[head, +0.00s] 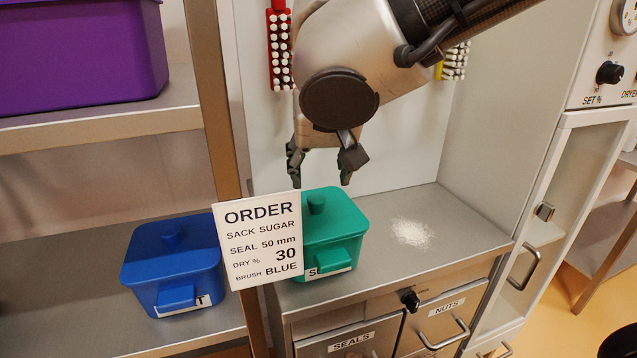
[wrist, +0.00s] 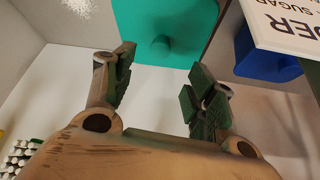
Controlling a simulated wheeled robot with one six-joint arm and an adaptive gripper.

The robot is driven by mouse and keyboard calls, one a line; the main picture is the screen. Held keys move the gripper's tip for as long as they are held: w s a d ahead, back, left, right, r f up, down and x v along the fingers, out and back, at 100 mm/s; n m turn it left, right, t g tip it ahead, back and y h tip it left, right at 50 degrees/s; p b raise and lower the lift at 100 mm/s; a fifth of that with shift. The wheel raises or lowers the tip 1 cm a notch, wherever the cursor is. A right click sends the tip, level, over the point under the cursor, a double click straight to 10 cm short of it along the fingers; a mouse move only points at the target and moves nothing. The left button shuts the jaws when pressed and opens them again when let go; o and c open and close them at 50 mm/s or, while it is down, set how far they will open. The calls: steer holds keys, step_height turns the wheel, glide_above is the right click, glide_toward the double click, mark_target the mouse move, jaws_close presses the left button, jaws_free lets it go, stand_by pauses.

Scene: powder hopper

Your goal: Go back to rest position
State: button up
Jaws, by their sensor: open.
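My gripper (head: 322,172) is open and empty. In the head view it points down just above the green lidded bin (head: 330,226), apart from its knob as far as I can see. In the wrist view my gripper's fingers (wrist: 160,92) are spread, with the green bin (wrist: 165,30) beyond them and nothing between them. The green bin stands on the steel counter (head: 440,205), partly hidden by the order card (head: 259,241).
A blue lidded bin (head: 172,265) stands on the left shelf, with a purple bin (head: 80,55) above. White powder (head: 412,233) lies on the counter. A red brush (head: 280,50) and a yellow brush (head: 453,65) hang behind my arm. Drawers (head: 440,318) are below.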

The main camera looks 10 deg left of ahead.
steer(key=shift+v, duration=1.05)
steer(key=w+d+f+n+g+h, duration=0.1)
steer(key=d+f+n+g, duration=0.15)
steer(key=d, duration=0.85)
steer(key=d+f+n+g+h, duration=0.15)
steer(key=d+n, duration=0.25)
steer(key=d, duration=0.7)
steer(key=s+d+m+t, duration=0.2)
steer(key=d+m, duration=0.8)
steer(key=d, duration=1.4)
steer(key=shift+s+d+r+t, duration=0.25)
steer(key=shift+s+r+t, duration=0.15)
steer(key=shift+s, duration=0.7)
steer(key=shift+a+m+y, duration=0.1)
steer(key=shift+m+y, duration=0.15)
